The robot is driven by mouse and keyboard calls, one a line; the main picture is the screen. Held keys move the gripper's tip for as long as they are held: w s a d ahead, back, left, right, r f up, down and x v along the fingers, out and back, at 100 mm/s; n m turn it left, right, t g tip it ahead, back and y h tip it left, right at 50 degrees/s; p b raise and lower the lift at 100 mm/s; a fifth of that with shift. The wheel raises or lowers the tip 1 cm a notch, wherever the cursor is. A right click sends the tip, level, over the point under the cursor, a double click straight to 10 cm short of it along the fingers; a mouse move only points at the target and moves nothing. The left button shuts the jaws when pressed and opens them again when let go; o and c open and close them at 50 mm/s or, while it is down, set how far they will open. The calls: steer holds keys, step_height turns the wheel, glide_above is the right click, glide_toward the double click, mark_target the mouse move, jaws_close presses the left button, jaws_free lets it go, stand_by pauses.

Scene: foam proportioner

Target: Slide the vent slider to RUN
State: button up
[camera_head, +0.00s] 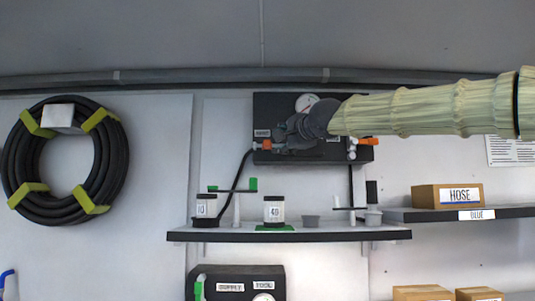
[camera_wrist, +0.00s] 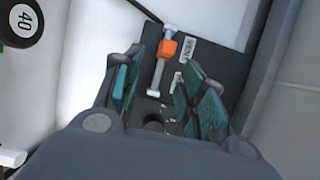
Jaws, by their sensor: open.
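The vent slider is an orange block (camera_wrist: 167,49) on a pale rod in the wrist view, close to the rod's upper end. Beside it is a white label (camera_wrist: 186,51) reading "VEN", partly hidden by a finger. In the head view the orange block (camera_head: 266,145) shows at the dark panel's lower left, just left of my gripper (camera_head: 284,141). My gripper is open and empty, its teal fingers (camera_wrist: 160,74) on either side of the rod. The block appears just beyond the fingertips. Contact cannot be told. The RUN mark is not readable.
A shelf (camera_head: 335,234) below the panel (camera_head: 284,104) holds jars marked 10 (camera_head: 206,206) and 40 (camera_head: 274,209). A second orange part (camera_head: 368,141) is at the panel's right. A black hose (camera_head: 243,170) hangs from the panel's left.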

mark_target(267, 147)
steer(key=p+x, duration=0.1)
steer(key=x, duration=0.2)
steer(key=p+x, duration=0.1)
steer(key=x, duration=0.1)
steer(key=p+x, duration=0.1)
steer(key=x, duration=0.2)
steer(key=shift+w+a+r, duration=0.2)
steer(key=shift+a+r, duration=0.05)
steer(key=shift+a, duration=0.25)
steer(key=shift+a+r+p, duration=0.1)
steer(key=shift+r+p, duration=0.05)
steer(key=shift+p, duration=0.2)
steer(key=shift+s+a+r, duration=0.25)
steer(key=shift+s+r, duration=0.1)
steer(key=shift+s, duration=0.05)
steer(key=shift+w+f, duration=0.5)
steer(key=shift+w, duration=0.35)
steer(key=shift+s+d+r, duration=0.1)
steer(key=shift+s+r, duration=0.15)
steer(key=shift+s, duration=0.15)
steer(key=c, duration=0.5)
steer(key=shift+s, duration=0.1)
jaws_close()
